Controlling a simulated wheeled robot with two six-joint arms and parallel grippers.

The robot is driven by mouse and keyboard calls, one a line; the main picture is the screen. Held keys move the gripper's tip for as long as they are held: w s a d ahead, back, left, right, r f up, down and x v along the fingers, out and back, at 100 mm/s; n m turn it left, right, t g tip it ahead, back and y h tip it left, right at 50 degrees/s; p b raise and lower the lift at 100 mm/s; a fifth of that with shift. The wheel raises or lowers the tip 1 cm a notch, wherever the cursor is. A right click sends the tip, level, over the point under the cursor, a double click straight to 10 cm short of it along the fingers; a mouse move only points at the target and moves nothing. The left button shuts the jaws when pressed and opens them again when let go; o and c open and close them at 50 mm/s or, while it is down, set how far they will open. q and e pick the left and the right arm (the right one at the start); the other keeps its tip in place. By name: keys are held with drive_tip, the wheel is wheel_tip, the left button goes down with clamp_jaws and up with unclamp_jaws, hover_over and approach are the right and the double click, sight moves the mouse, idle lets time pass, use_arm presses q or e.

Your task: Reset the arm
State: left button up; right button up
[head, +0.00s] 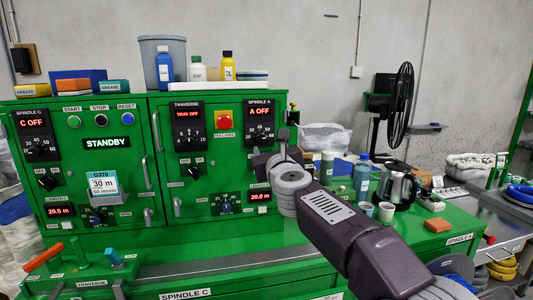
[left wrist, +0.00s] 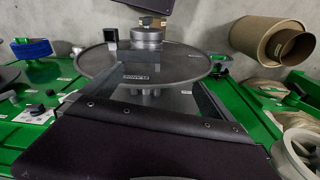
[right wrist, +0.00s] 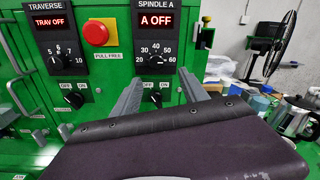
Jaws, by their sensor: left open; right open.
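My right arm reaches in from the lower right in the head view. Its gripper (head: 274,162) is in front of the green control panel, by the spindle A switches. In the right wrist view this gripper (right wrist: 160,92) is open and empty, with its two grey fingers apart below the spindle A knob (right wrist: 154,50). Whether the fingers touch the panel cannot be told. My left arm is not in the head view. In the left wrist view my left gripper (left wrist: 162,92) is open, its fingers apart in front of a large grey disc (left wrist: 178,66). No cable is between the fingers of either gripper.
The panel display (head: 106,146) reads STANDBY. A kettle (head: 396,186), cups, bottles and an orange block (head: 437,225) stand on the green top at right. A black fan (head: 400,92) stands behind. A blue coil (left wrist: 32,48) and cardboard tube (left wrist: 262,40) lie around the disc.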

drive_tip(key=s+d+f+n+g+h+p, duration=0.15)
drive_tip(key=d+f, duration=0.35)
drive_tip(key=d, duration=0.5)
drive_tip(key=s+d+f+n+g+p, duration=0.1)
drive_tip(key=s+f+n+g, duration=0.1)
drive_tip(key=s+f+n, duration=0.3)
drive_tip(key=d+f+n+g, duration=0.1)
drive_tip(key=f+n, duration=0.1)
drive_tip(key=f, duration=0.4)
drive_tip(key=s+d+f+n+g+p, duration=0.1)
drive_tip(key=s+f+n+g, duration=0.1)
drive_tip(key=s+f+n, duration=0.3)
drive_tip(key=s+d+f+n+g, duration=0.2)
drive_tip(key=s+f+n+g, duration=0.8)
drive_tip(key=s+f+n, duration=0.8)
drive_tip(key=s+f+h, duration=0.1)
drive_tip(key=s, duration=0.4)
drive_tip(key=shift+s+d+f, duration=0.2)
drive_tip(key=shift+d+f, duration=0.1)
drive_tip(key=shift+d, duration=0.05)
